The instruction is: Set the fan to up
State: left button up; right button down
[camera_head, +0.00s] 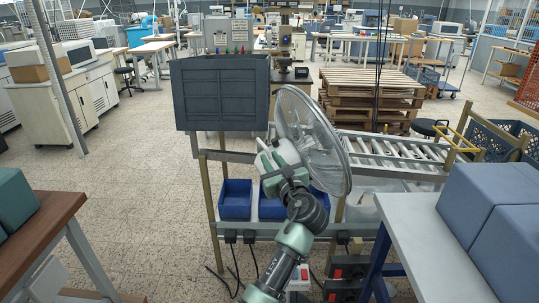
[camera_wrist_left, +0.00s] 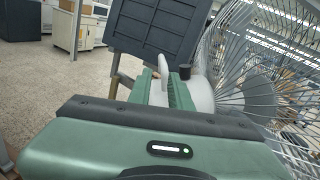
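The fan (camera_head: 318,140) has a round wire cage and stands at the middle of the head view, its cage facing right and tilted. In the left wrist view its cage (camera_wrist_left: 245,90) fills the right side, with a pale rounded housing (camera_wrist_left: 203,97) and a dark knob beside it. My left gripper (camera_head: 268,160) is at the back of the fan, left of the cage. Its two green fingers (camera_wrist_left: 160,92) are a little apart, with a thin pale tab (camera_wrist_left: 165,65) at or between their tips. Whether they press on it I cannot tell. My right gripper is not in view.
A dark panelled box (camera_head: 220,92) stands behind and left of the fan. Blue bins (camera_head: 235,199) sit on the stand's lower shelf. A roller conveyor (camera_head: 385,155) lies to the right. Tables with boxes (camera_head: 500,215) flank both sides; the floor at left is clear.

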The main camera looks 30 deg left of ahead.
pick_arm(q)
jog(key=p+v, duration=0.4)
jog(key=v, duration=0.7)
dwell(0.6)
jog(key=shift+p, duration=0.45)
dwell(0.3)
